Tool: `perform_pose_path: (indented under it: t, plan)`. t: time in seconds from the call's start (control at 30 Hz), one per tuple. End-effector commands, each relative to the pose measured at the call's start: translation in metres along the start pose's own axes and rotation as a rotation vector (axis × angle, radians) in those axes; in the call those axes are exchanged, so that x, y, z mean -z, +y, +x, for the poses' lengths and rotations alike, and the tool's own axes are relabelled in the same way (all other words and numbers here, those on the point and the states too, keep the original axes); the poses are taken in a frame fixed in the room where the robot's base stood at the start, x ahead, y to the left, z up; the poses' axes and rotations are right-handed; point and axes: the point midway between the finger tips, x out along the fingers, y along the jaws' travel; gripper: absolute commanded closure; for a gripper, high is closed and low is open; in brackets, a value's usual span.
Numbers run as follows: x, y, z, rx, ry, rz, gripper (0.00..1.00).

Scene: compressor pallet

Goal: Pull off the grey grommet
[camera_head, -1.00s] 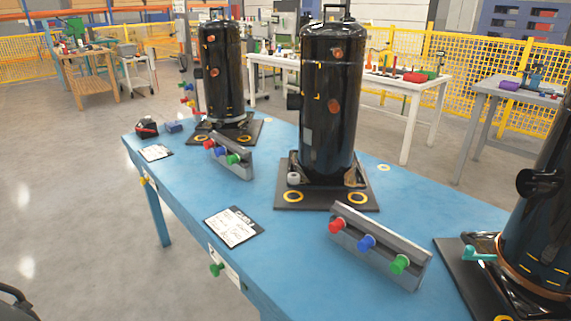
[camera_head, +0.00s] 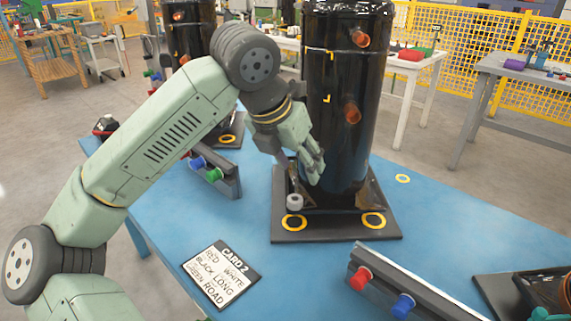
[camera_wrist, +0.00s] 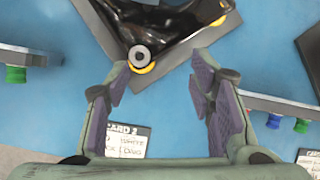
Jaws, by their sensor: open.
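The grey grommet (camera_head: 294,201) is a small, pale ring-shaped piece at the front left corner of the middle black compressor's foot (camera_head: 336,190). In the wrist view the grommet (camera_wrist: 140,56) shows from above with a dark centre, beside a yellow ring. My gripper (camera_head: 316,172) is open, close to the compressor's lower front, above and a little right of the grommet. In the wrist view the grommet lies beyond the open fingertips (camera_wrist: 161,72), left of their middle. Nothing is between the fingers.
The tall compressor body (camera_head: 342,110) rises right beside my gripper. Card 2 (camera_head: 222,275) lies on the blue table. A grey rack (camera_head: 425,285) with coloured plugs is at the front right, and another (camera_head: 225,182) is to the left. Blue table between foot and card is clear.

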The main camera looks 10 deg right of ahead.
Motion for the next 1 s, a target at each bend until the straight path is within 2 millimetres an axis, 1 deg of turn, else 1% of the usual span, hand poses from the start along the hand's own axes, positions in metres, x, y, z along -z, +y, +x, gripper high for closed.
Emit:
perform_pose_path:
  t: [0.03, 0.1, 0.17, 0.27, 0.6, 0.7, 0.83, 1.0]
  plan:
    - [0.004, 0.01, 0.003, -0.047, 0.035, -0.015, 0.51]
    - [0.008, 0.019, 0.006, -0.086, 0.066, -0.03, 0.51]
    - [0.01, 0.023, 0.011, -0.1, 0.078, -0.036, 0.51]
    - [0.011, 0.024, 0.021, -0.1, 0.08, -0.036, 0.51]
    - [0.015, 0.028, 0.08, -0.095, 0.078, -0.033, 0.51]
    - [0.016, 0.029, 0.095, -0.095, 0.077, -0.033, 0.51]
    - [0.017, 0.031, 0.107, -0.096, 0.077, -0.033, 0.51]
    - [0.018, 0.032, 0.113, -0.097, 0.075, -0.033, 0.51]
